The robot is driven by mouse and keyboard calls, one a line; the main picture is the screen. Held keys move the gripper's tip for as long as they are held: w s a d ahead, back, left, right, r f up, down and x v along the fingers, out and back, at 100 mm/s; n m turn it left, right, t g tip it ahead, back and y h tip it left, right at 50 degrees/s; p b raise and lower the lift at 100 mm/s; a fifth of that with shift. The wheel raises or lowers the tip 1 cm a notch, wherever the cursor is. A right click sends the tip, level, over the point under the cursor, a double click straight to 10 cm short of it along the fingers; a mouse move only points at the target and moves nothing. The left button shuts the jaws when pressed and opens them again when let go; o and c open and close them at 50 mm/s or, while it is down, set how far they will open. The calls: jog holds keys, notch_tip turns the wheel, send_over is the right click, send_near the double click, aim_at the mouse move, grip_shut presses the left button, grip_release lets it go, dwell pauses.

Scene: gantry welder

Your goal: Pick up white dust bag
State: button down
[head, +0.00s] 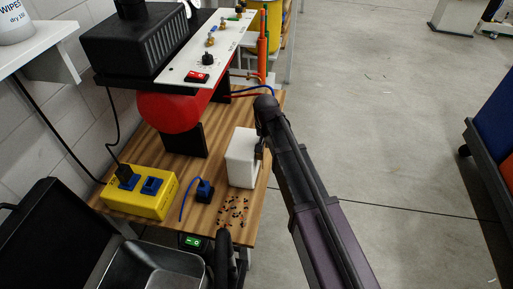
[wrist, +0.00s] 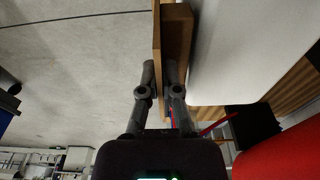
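The white dust bag (head: 241,158) looks like a plain white upright block. It stands near the right edge of the wooden table in the head view. A large smooth white surface, likely the same bag, fills the upper right of the wrist view (wrist: 240,45). My gripper (head: 261,150) is beside the bag's right side, partly hidden by my arm. In the wrist view its two fingers (wrist: 160,72) are a narrow gap apart, with the table's wooden edge behind them. Nothing is seen held between them, and the bag lies to their right.
The wooden table (head: 180,195) also carries a yellow socket box (head: 140,192), a blue plug (head: 204,191) and scattered small bits (head: 233,211). A red tank (head: 170,110) under a control panel (head: 207,48) stands behind. The floor to the right (head: 390,120) is open.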

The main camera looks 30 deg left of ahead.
jog(key=shift+r, duration=0.15)
notch_tip(320, 180, up, 4)
jog(key=p, duration=0.3)
jog(key=shift+f+p, duration=0.2)
jog(key=shift+p, duration=0.2)
jog(key=s+d, duration=0.3)
jog(key=d, duration=0.4)
jog(key=s+d+r+p, duration=0.1)
jog(key=s+d, duration=0.2)
jog(key=d, duration=0.4)
jog(key=shift+s+d+r+p, duration=0.3)
jog(key=shift+s, duration=0.1)
notch_tip(320, 180, up, 42)
jog(key=p, duration=4.1)
jog(key=shift+f, duration=0.25)
